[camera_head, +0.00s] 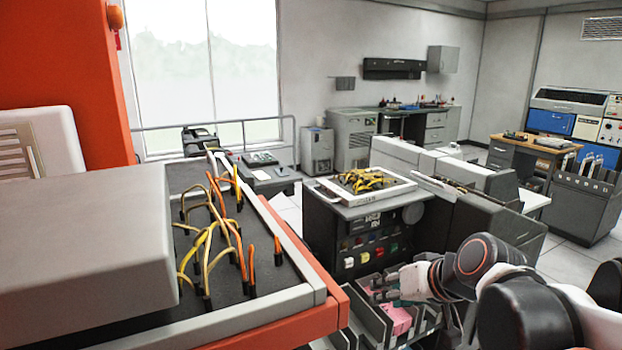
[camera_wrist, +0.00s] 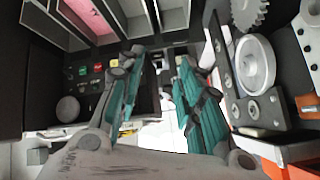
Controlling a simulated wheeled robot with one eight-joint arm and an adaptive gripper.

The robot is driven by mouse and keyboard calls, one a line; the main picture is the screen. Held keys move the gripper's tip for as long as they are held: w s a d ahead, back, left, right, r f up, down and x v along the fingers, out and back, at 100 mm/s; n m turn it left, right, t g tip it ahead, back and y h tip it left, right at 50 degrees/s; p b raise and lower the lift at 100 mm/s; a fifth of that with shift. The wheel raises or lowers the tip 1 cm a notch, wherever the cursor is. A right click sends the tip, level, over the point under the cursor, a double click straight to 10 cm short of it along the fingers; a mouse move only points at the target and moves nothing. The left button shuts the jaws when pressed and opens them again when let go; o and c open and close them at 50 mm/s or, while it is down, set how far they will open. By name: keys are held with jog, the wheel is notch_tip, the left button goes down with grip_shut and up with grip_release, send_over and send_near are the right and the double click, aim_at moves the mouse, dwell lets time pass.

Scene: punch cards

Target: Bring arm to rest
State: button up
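My arm, white and black with orange rings, reaches in from the lower right of the head view. Its end, my gripper (camera_head: 388,284), is over the grey compartment trays (camera_head: 372,338) and is small and partly hidden there. In the wrist view my gripper (camera_wrist: 160,72) shows two fingers with teal pads, spread apart. Nothing is held between them. Pink cards (camera_head: 396,318) lie in a tray below the gripper. A pink surface (camera_wrist: 88,16) also shows in a compartment at the top left of the wrist view.
A dark machine with a wired plugboard (camera_head: 366,182) on top stands just behind the gripper. An orange-framed machine with a second wired panel (camera_head: 262,300) fills the left foreground. Gears and a white wheel (camera_wrist: 256,66) are close on the right of the wrist view.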

jog(key=s+d+f+h, duration=0.1)
jog(key=s+d+h, duration=0.1)
jog(key=s, duration=0.5)
jog(key=s+d+f+h, duration=0.1)
jog(key=s+f+h, duration=0.1)
jog(key=s, duration=0.6)
jog(key=shift+d+g, duration=0.35)
jog(key=shift+g, duration=0.05)
jog(key=shift+s, duration=0.1)
